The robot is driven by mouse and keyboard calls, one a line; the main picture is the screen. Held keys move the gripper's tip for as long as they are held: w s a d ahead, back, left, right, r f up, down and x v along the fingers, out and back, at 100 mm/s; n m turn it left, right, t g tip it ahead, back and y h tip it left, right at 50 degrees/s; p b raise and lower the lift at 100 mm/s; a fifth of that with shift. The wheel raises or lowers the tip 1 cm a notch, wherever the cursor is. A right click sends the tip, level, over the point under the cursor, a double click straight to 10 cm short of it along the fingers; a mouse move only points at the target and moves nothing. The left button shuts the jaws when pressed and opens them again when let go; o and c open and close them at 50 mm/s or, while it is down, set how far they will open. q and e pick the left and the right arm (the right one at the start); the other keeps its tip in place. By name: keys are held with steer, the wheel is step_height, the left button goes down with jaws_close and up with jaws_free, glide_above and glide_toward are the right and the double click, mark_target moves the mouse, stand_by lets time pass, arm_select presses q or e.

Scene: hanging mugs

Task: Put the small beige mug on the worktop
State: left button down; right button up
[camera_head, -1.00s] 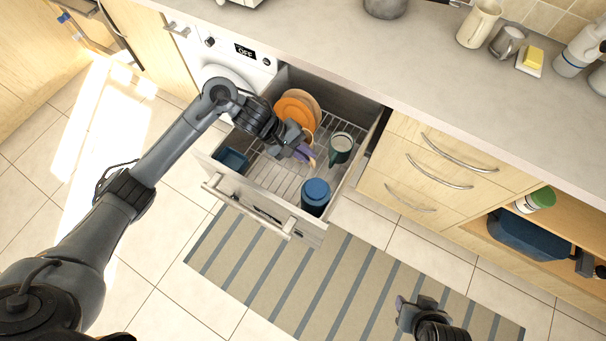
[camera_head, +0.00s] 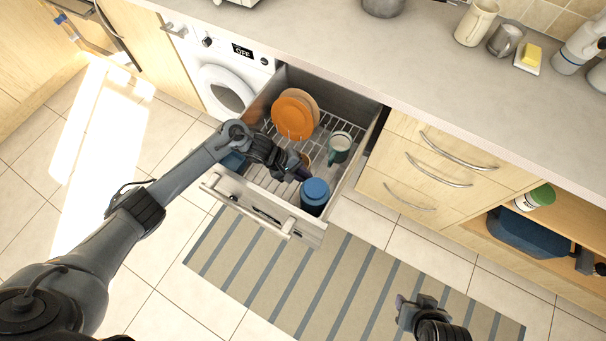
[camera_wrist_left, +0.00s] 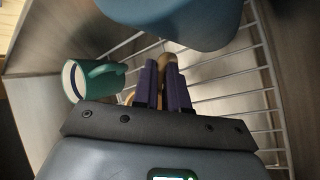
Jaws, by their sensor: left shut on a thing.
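The small beige mug (camera_head: 305,158) is mostly hidden by my left gripper in the head view. In the left wrist view, beige parts of it (camera_wrist_left: 169,59) show between and beside the fingertips. My left gripper (camera_head: 303,173) is low in the open drawer (camera_head: 227,185), shut on the mug. It is between the green-and-white mug and the blue canister. Whether the mug touches the rack cannot be told. The worktop (camera_head: 400,55) runs behind and above the drawer. My right gripper (camera_head: 414,303) is open and empty above the striped rug.
The drawer's wire rack holds orange plates (camera_head: 292,118), a green-and-white mug (camera_head: 340,146) and a blue canister (camera_head: 314,194). On the worktop stand a cream pitcher (camera_head: 477,22), a metal mug (camera_head: 505,40) and a sponge dish (camera_head: 528,60). The worktop's middle is clear.

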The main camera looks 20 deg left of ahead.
arm_select(q)
steer(key=shift+w+f, duration=0.1)
steer(key=shift+f, duration=0.3)
arm_select(e)
steer(key=shift+w+r, duration=0.1)
steer(key=shift+r, duration=0.3)
arm_select(q)
steer(key=c, duration=1.1)
jaws_free()
steer(key=shift+c, duration=0.2)
arm_select(e)
steer(key=shift+d+f, duration=0.1)
